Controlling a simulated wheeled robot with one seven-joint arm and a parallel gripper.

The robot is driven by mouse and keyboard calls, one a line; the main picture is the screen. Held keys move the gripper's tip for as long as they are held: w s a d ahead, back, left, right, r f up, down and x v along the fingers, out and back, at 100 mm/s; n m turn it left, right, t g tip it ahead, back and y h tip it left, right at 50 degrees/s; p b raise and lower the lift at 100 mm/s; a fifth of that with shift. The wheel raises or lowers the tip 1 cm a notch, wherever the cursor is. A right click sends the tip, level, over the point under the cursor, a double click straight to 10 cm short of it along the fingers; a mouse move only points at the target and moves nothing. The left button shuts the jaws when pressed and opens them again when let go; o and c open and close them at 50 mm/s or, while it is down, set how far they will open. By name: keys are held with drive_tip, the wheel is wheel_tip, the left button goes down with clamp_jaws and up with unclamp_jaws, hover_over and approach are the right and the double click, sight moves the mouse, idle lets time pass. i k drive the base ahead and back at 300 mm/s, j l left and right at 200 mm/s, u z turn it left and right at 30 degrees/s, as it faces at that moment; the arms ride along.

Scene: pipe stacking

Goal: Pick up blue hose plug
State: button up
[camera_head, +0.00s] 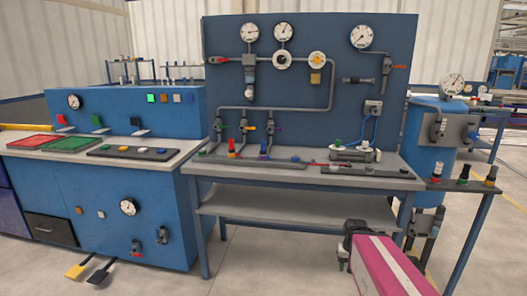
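A small blue-purple plug (264,153) stands on the grey workbench (330,186), at the right end of a short row of plugs with coloured marks. It is small in the picture, and I cannot tell for certain that it is the blue hose plug. A pink and grey arm of mine (388,266) shows at the bottom right, in front of the bench. Its dark joint (361,236) is below the bench top, well apart from the plugs. My gripper's fingers cannot be made out, and I see nothing held.
A red plug (231,150) is close by in the row. Behind the bench rises a blue panel (350,75) with gauges and pipes. A blue console (130,220) adjoins at left. At right are a side stand (460,185) with several plugs and a blue tank (425,150).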

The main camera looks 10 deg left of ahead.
sight(262, 152)
drive_tip(key=i+j, duration=0.3)
drive_tip(key=j, duration=0.15)
drive_tip(key=i+j, duration=0.35)
drive_tip(key=k+j+z, duration=0.1)
drive_tip(key=i+u, duration=0.15)
drive_tip(key=k, duration=0.05)
